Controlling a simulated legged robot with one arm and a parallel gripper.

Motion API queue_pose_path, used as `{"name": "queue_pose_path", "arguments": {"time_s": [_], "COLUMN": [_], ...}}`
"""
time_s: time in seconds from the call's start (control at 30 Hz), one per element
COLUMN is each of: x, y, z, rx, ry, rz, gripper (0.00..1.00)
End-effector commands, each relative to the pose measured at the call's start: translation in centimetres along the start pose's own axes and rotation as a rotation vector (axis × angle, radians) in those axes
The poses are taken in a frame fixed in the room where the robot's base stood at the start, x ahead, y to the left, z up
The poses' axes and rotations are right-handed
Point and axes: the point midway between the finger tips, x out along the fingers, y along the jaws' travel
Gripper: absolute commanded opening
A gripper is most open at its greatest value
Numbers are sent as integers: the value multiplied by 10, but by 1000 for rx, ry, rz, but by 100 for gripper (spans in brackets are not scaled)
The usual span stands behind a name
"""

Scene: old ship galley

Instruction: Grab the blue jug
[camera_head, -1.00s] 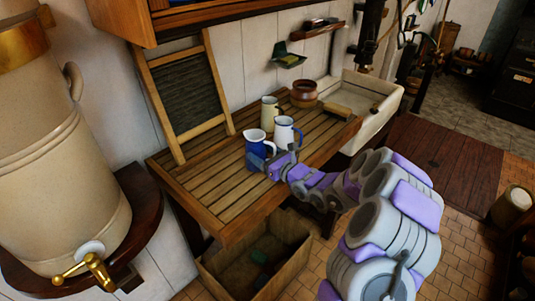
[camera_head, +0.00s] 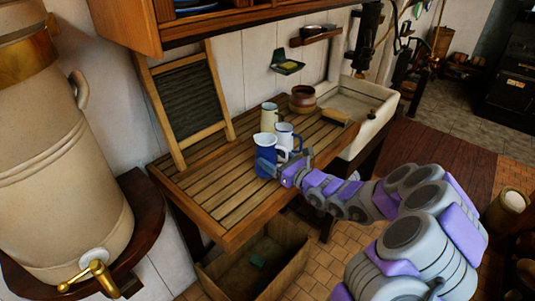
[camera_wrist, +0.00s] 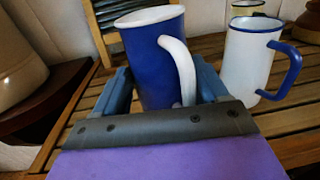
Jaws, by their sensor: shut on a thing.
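The blue jug (camera_head: 266,150) has a white rim and a white handle and stands upright at the slatted wooden counter, beside a white mug. In the wrist view the blue jug (camera_wrist: 150,65) sits between the two fingers of my gripper (camera_wrist: 160,92), with its handle toward the right finger. My gripper (camera_head: 274,169) is shut on the jug, low on its body in the head view. The jug's lower part is hidden behind the gripper, so I cannot tell whether its base touches the slats.
A white mug with a blue handle (camera_wrist: 250,55) stands close on the right. A cream mug (camera_head: 270,116), a brown pot (camera_head: 303,98) and a brush (camera_head: 336,116) are behind. A washboard (camera_head: 188,100) leans on the wall. The counter's front left (camera_head: 215,205) is clear.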

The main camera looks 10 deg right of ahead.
Motion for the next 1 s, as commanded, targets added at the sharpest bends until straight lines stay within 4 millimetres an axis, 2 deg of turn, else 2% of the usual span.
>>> {"name": "queue_pose_path", "arguments": {"time_s": [0.2, 0.4, 0.8, 1.0], "x": [-30, -52, -87, -97], "y": [-6, -2, -4, -4], "z": [5, 7, 10, 10], "rx": [1, 0, -3, -2], "ry": [-4, -4, -3, -3], "rz": [-7, -4, -4, -3], "gripper": [24, 24, 24, 24]}}
